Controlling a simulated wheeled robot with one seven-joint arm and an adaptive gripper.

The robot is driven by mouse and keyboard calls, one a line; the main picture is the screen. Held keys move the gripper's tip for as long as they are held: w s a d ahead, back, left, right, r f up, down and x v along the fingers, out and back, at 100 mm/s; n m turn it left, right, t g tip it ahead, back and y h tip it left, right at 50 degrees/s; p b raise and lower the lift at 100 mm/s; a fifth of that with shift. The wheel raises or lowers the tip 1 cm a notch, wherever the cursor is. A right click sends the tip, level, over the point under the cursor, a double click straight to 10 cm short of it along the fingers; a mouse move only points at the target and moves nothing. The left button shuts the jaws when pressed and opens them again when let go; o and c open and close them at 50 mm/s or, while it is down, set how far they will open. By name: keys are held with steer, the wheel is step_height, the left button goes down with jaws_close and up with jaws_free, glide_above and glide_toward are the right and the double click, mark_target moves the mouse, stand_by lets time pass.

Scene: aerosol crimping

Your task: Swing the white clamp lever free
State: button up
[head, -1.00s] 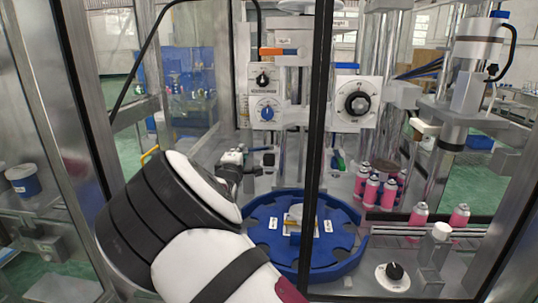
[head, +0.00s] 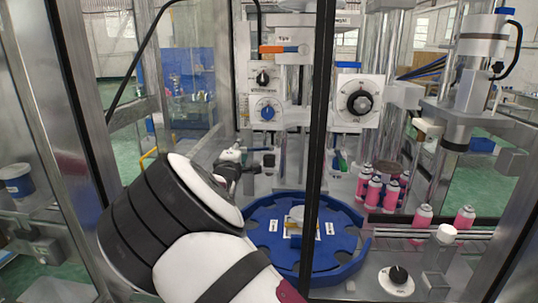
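I cannot pick out a white clamp lever with certainty. A lever with an orange grip (head: 277,49) sticks out at the upper left of the machine head, above a plate with a black knob and a blue knob. My arm reaches in from the bottom. What looks like my gripper (head: 232,164) shows small and dark just beyond my wrist, left of the blue turntable (head: 262,258). Its fingers are too small and partly hidden to tell whether they are open or hold anything.
Black frame posts stand before the machine; one (head: 318,130) crosses the middle of the view. Several pink cans (head: 374,191) stand right of the turntable. A white panel with a large black dial (head: 359,102) hangs above. A round black-knobbed control (head: 397,274) sits at front right.

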steer(key=s+p, duration=0.5)
steer(key=s, duration=0.1)
steer(key=shift+s, duration=0.25)
stand_by(0.3)
steer(key=shift+a, duration=0.15)
